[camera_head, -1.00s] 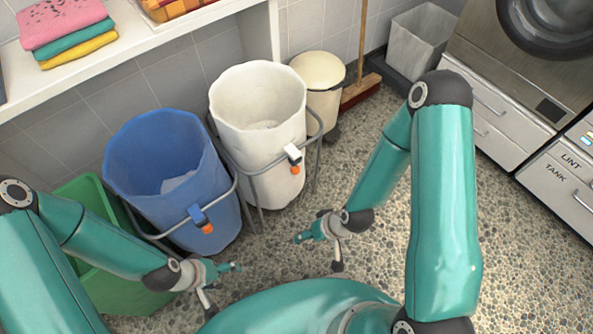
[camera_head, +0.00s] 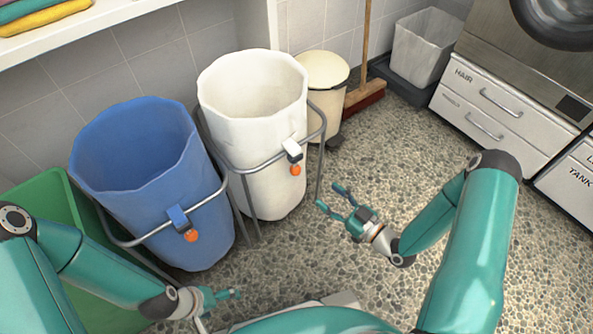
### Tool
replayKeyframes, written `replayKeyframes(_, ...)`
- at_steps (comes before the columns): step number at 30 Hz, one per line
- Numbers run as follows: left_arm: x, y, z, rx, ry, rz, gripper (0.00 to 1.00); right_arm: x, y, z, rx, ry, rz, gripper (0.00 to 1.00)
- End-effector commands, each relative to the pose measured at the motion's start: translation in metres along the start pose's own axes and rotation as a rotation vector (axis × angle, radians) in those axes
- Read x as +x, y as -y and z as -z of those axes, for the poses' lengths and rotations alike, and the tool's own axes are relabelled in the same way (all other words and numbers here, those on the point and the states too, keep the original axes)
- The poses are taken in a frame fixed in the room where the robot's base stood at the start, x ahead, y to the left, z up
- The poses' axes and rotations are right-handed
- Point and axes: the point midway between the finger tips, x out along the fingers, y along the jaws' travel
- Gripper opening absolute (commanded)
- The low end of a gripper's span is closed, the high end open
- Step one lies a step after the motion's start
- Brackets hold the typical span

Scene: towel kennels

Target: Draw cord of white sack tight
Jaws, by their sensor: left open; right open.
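The white sack (camera_head: 262,150) stands upright in a grey tube frame, its mouth wide open. A white cord lock (camera_head: 292,150) with an orange end (camera_head: 295,170) sits on its front right, at the frame's rail. My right gripper (camera_head: 330,198) is open and empty, below and to the right of the cord lock, apart from it. My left gripper (camera_head: 222,305) is open and empty, low in the view in front of the blue sack; part of it is cut off or hidden by my body.
The blue sack (camera_head: 150,190) with its own orange-ended lock (camera_head: 185,222) stands left of the white one. A green bin (camera_head: 50,205) is further left. A cream pedal bin (camera_head: 325,85) and a broom (camera_head: 365,92) stand behind. Pebbled floor (camera_head: 400,150) is clear at right.

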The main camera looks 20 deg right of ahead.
Motion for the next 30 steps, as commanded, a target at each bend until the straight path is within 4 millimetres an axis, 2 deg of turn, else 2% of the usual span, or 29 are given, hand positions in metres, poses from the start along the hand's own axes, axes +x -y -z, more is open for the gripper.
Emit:
replayKeyframes(1,0.004,0.001,0.000,0.000,0.000,0.000,0.89,0.012,0.002,-0.001,-0.002,-0.003,0.006,0.58)
replayKeyframes(9,0.015,0.005,0.000,0.000,0.000,0.000,0.89,0.072,0.002,-0.002,-0.004,-0.002,0.006,0.58)
replayKeyframes(15,0.021,0.008,0.000,0.000,0.000,0.000,0.89,0.108,0.001,-0.001,-0.002,-0.002,0.004,0.58)
replayKeyframes(21,0.024,0.009,0.000,0.000,0.000,0.000,0.89,0.128,0.001,-0.001,0.000,0.000,0.001,0.58)
replayKeyframes(30,0.025,0.009,0.000,0.000,0.000,0.000,0.89,0.133,0.001,0.000,0.002,0.002,0.001,0.58)
